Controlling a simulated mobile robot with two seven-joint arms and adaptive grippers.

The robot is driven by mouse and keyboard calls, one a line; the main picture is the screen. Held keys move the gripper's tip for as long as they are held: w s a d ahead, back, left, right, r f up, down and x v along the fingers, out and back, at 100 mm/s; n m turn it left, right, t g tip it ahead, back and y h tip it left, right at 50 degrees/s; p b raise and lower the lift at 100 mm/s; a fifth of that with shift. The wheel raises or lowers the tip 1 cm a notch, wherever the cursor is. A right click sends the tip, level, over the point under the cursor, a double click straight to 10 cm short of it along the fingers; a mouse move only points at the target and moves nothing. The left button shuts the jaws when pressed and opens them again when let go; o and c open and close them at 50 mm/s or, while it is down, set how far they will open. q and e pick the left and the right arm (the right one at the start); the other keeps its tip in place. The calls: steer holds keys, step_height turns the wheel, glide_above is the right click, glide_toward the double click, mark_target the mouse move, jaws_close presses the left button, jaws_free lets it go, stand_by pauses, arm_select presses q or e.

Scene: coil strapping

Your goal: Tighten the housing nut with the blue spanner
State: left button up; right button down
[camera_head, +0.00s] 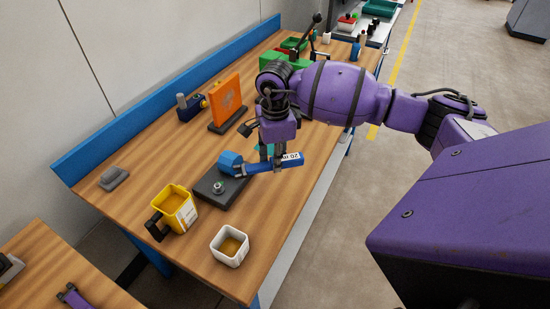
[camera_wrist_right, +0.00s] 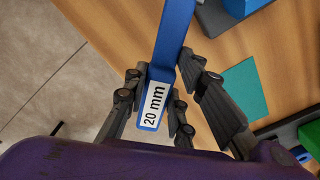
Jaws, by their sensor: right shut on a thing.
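The blue spanner (camera_head: 262,168), marked 20 mm at one end, is held roughly level above the table. My right gripper (camera_head: 270,158) is shut on its handle, near the labelled end. In the right wrist view the fingers (camera_wrist_right: 165,105) stand on both sides of the spanner (camera_wrist_right: 176,35). The housing nut (camera_head: 218,187) sits on a dark plate (camera_head: 232,199) to the left of the gripper. The spanner's far end is near the plate's back edge, apart from the nut. A blue block shape (camera_head: 230,160) partly overlaps that end. My left gripper is not in view.
A yellow bin (camera_head: 178,205) and a white bin (camera_head: 230,246) stand near the plate. An orange panel (camera_head: 226,99) and a green machine (camera_head: 287,61) stand farther back. A teal patch (camera_wrist_right: 245,92) lies beside the gripper. The table's front right is clear.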

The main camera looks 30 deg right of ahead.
steer(key=shift+a+f+b, duration=0.2)
steer(key=shift+f+b, duration=0.1)
steer(key=shift+f, duration=0.45)
steer(key=shift+a+f+b, duration=0.2)
steer(key=shift+f+b, duration=0.05)
steer(key=shift+f, duration=0.45)
steer(key=shift+w+a+f, duration=0.1)
steer(key=shift+a+f, duration=0.1)
steer(key=shift+f, duration=0.5)
steer(key=shift+w+a+f+b, duration=0.1)
steer(key=shift+f+b, duration=0.25)
steer(key=shift+b, duration=0.05)
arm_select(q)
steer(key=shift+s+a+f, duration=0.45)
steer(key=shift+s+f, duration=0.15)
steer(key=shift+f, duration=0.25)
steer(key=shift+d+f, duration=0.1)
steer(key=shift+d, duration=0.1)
arm_select(e)
steer(key=shift+a, duration=0.25)
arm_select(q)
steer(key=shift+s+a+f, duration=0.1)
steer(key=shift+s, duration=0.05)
arm_select(e)
steer(key=shift+w+a, duration=0.1)
steer(key=shift+a, duration=0.15)
